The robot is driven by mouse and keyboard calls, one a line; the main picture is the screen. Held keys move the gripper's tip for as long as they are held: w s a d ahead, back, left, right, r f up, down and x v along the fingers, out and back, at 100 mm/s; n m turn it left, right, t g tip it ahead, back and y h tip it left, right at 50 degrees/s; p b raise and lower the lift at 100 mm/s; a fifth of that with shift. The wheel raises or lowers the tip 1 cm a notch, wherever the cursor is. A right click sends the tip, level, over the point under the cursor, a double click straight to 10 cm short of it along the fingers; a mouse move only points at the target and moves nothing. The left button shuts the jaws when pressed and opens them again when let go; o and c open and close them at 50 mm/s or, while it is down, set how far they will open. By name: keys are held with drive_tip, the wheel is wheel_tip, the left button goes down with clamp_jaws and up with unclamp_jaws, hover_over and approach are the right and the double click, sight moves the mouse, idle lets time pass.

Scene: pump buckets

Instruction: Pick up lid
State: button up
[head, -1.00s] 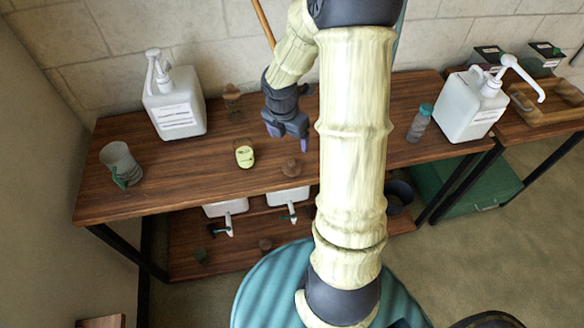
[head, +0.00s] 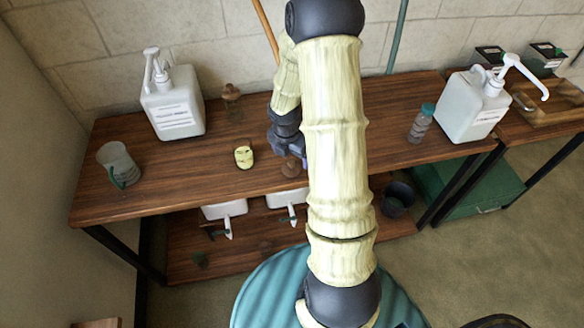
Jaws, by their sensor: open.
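A small round brown object (head: 291,168), which looks like the lid, lies on the wooden table near its front edge. My gripper (head: 293,158) is open and points down just over and behind this object. It partly hides it, and I cannot tell whether the fingers touch it. Nothing shows held between the fingers. A brownish jar-like object (head: 232,102) stands at the back of the table near the wall.
The table (head: 215,180) also holds a yellow-green cup-like item (head: 244,157), a grey mug (head: 118,165), a white pump bottle (head: 173,105), a teal-capped bottle (head: 421,125) and another pump bottle (head: 472,105).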

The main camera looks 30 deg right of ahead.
sight(292, 162)
drive_tip(key=f, duration=0.4)
drive_tip(key=shift+w+d+f, duration=0.25)
drive_tip(key=shift+f, duration=0.05)
drive_tip(key=c, duration=1.1)
drive_tip(key=shift+o, duration=0.2)
drive_tip(key=shift+r, duration=0.1)
wheel_tip(292, 162, up, 10)
drive_tip(key=shift+f+p, duration=0.1)
drive_tip(key=shift+p, duration=0.7)
